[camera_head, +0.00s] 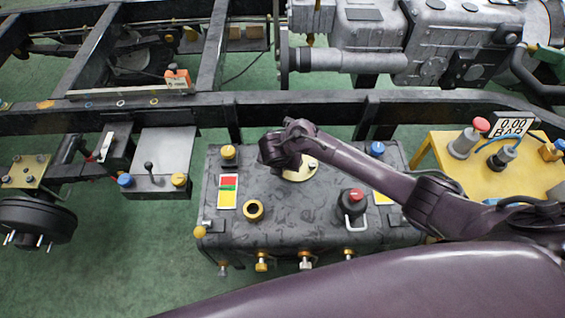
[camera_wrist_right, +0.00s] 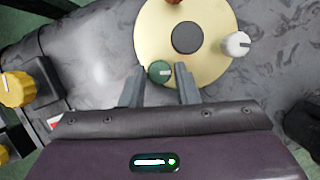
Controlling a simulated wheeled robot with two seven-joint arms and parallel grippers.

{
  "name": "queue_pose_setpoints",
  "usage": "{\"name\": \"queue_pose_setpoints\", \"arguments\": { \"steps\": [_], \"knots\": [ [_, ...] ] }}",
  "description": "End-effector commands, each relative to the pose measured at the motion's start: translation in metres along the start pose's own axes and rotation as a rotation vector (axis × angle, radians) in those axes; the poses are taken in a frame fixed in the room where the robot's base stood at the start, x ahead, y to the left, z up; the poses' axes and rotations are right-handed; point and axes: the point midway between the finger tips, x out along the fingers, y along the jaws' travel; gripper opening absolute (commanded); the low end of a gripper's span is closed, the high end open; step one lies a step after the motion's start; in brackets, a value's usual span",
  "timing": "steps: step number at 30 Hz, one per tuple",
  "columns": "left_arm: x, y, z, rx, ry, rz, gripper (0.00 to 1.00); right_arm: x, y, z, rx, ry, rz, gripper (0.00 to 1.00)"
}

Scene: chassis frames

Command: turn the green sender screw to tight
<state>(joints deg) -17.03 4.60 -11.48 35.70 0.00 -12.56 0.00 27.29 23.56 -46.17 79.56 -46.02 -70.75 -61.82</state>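The green sender screw (camera_wrist_right: 159,72) sits at the near rim of a round cream plate (camera_wrist_right: 208,72) in the right wrist view. A pale slot line on its head lies roughly level in that picture. My right gripper (camera_wrist_right: 161,74) has its fingers apart, one on each side of the screw. Narrow gaps seem to show, so I see no clear grip. In the head view the same plate (camera_head: 303,172) is on top of the dark tank (camera_head: 285,220), and my right wrist hides the screw. My left gripper is not in view.
The plate also carries a white screw (camera_wrist_right: 237,44), a brown one (camera_wrist_right: 174,1) and a dark centre. A frame rail (camera_head: 200,108) runs behind.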

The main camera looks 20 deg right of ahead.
Motion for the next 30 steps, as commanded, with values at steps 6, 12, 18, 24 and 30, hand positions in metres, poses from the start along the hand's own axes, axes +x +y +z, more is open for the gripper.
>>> {"name": "queue_pose_setpoints", "arguments": {
  "steps": [6,12,18,24,30],
  "knots": [
    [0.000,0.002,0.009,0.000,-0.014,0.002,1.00,0.000,0.000,0.000,0.000,0.000,0.000,0.00],
    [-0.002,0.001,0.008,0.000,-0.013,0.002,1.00,-0.001,0.000,0.000,0.012,0.001,-0.005,0.00],
    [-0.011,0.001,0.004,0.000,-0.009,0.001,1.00,-0.003,0.002,0.000,0.077,0.002,-0.032,0.00],
    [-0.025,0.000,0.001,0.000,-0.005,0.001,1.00,-0.004,0.003,0.000,0.209,0.003,-0.087,0.00],
    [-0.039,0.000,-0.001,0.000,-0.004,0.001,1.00,-0.004,0.005,0.001,0.381,0.003,-0.160,0.00]
  ]
}}
